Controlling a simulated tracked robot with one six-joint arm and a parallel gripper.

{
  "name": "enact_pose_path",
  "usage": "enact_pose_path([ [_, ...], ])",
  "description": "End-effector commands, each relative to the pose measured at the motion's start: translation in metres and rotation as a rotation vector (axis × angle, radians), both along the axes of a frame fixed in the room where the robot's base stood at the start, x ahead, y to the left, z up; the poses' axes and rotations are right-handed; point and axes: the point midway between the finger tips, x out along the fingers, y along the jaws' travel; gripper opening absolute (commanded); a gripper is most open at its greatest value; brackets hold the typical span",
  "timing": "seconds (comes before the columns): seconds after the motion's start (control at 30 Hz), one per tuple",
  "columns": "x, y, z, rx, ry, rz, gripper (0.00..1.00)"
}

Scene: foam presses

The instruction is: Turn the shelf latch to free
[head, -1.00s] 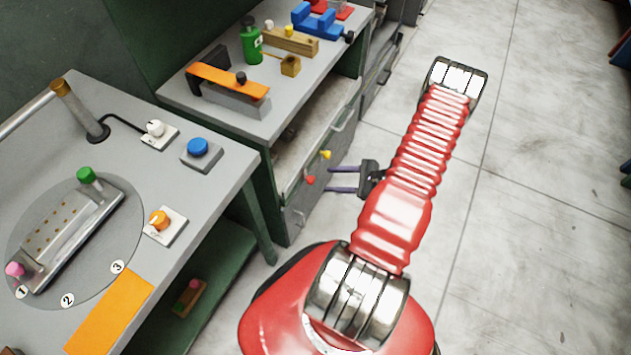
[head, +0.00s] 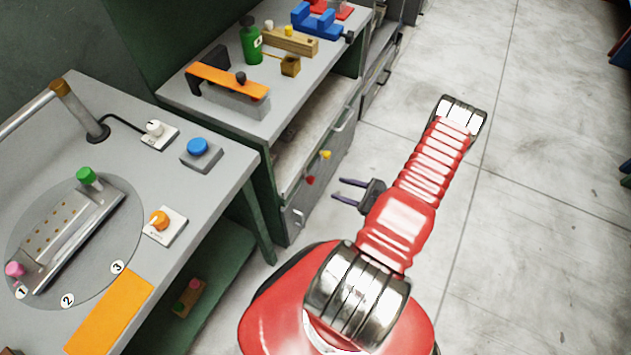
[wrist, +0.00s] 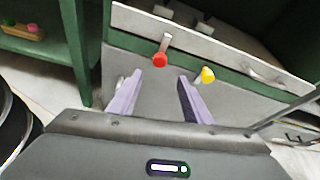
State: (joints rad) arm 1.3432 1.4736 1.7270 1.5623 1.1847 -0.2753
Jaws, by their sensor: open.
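Two small knobs stand on the front of the grey-green cabinet (head: 318,194): a red knob (head: 310,181) and a yellow knob (head: 325,154). In the wrist view the red knob (wrist: 160,60) sits at the lower end of a short metal lever, and the yellow knob (wrist: 208,74) is to its right. I cannot tell which of them belongs to the shelf latch, and no free mark is readable. My gripper (head: 336,188) is open and empty, with its purple fingers pointing at the cabinet front. In the wrist view my gripper (wrist: 159,79) shows the red knob beyond the gap between its fingertips.
A bar handle (head: 343,122) and a small silver fitting (head: 299,218) are on the cabinet front. The left workbench (head: 228,190) carries a round plate and buttons, with a green lower shelf (head: 222,275) beneath.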

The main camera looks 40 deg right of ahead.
Motion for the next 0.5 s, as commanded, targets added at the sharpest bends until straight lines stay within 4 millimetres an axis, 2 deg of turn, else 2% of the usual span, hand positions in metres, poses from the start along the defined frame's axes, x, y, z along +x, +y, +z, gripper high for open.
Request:
enact_pose_path([
  [0.5, 0.060, 0.018, -0.025, 0.000, 0.000, 0.005, 0.45],
])
